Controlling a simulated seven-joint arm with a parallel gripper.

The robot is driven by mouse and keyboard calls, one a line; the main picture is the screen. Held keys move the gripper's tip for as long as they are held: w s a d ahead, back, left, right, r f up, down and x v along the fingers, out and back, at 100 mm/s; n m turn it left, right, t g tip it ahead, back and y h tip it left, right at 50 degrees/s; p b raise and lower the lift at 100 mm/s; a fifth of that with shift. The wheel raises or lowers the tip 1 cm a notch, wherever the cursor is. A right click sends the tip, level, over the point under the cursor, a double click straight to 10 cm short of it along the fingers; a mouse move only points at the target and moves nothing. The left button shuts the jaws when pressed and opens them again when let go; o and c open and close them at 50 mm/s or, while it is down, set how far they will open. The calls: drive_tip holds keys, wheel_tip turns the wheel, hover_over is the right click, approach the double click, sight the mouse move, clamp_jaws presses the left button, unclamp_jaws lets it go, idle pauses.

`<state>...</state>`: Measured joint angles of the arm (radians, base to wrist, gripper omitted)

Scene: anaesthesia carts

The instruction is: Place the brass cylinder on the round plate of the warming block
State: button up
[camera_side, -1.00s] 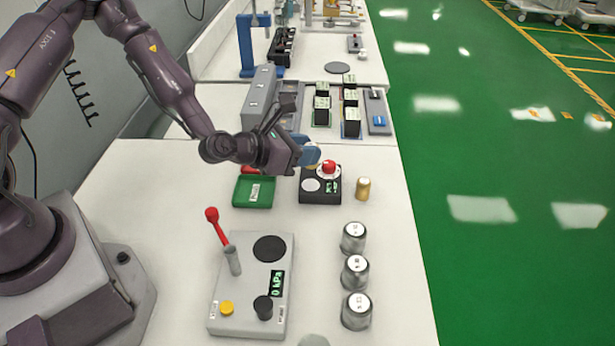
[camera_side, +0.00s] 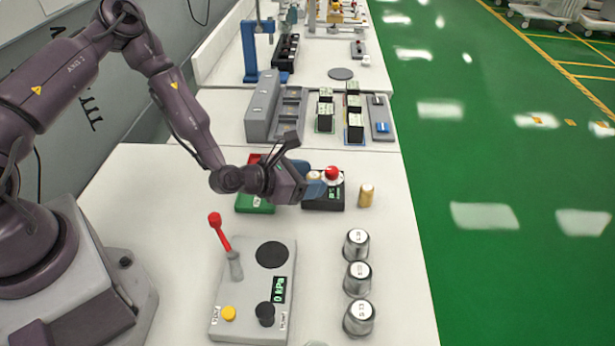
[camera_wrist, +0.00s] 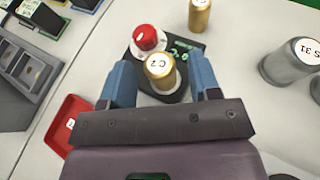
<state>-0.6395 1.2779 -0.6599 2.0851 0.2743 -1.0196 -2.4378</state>
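A brass cylinder (camera_wrist: 159,70) with a white top marked "C 7" stands upright on the dark warming block (camera_wrist: 178,93), at its round plate. In the side view the cylinder (camera_side: 314,177) shows only in part, behind a finger. My gripper (camera_wrist: 162,82) has its two blue fingers on either side of it, with a visible gap to each side, so it looks open. In the side view my gripper (camera_side: 318,187) is low over the block (camera_side: 325,202). The plate is mostly hidden under the cylinder. A red knob (camera_wrist: 146,36) sits beside the cylinder on the block.
A second brass cylinder (camera_side: 366,195) stands just right of the block. Several grey weights (camera_side: 357,244) stand nearer the camera. A grey console (camera_side: 252,290) has a red-handled lever (camera_side: 219,228). A red tray (camera_wrist: 68,122) and a green tray (camera_side: 254,203) lie left of the block.

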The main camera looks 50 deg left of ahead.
drive_tip(key=shift+r, duration=0.1)
drive_tip(key=v, duration=1.2)
idle(1.9)
